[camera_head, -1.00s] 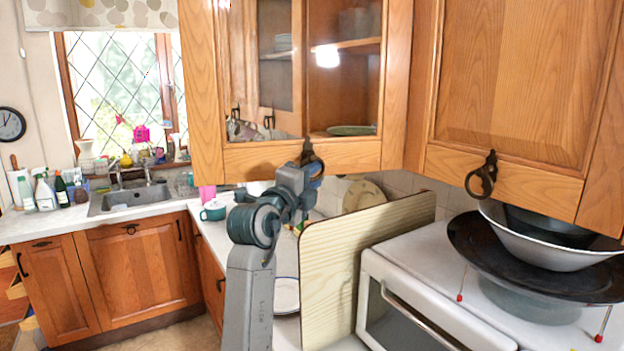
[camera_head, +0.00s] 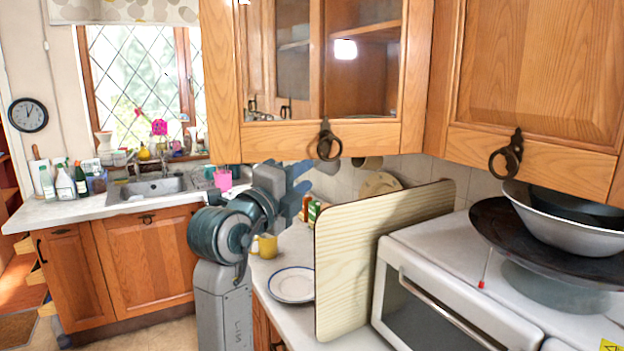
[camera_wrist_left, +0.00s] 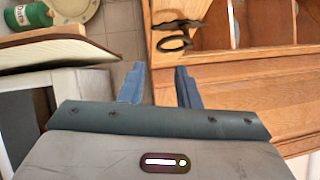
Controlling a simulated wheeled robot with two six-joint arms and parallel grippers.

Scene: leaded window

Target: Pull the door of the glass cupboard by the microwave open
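The glass cupboard's door (camera_head: 400,136) has a wooden frame with glazing and looks shut. Its dark ring handle (camera_head: 326,143) hangs on the bottom rail and also shows in the left wrist view (camera_wrist_left: 173,43). The white microwave (camera_head: 455,290) stands on the worktop to the lower right. My left gripper (camera_head: 297,189) is below and left of the handle, apart from it. In the left wrist view its two blue fingers (camera_wrist_left: 158,84) are spread with nothing between them, the handle lying beyond the tips. My right gripper is not in view.
A pale wooden board (camera_head: 365,260) stands upright beside the microwave. A plate (camera_head: 291,285) and yellow mug (camera_head: 264,246) are on the worktop near my left arm. Stacked bowls (camera_head: 570,235) sit on the microwave, under another wooden cupboard (camera_head: 540,70).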

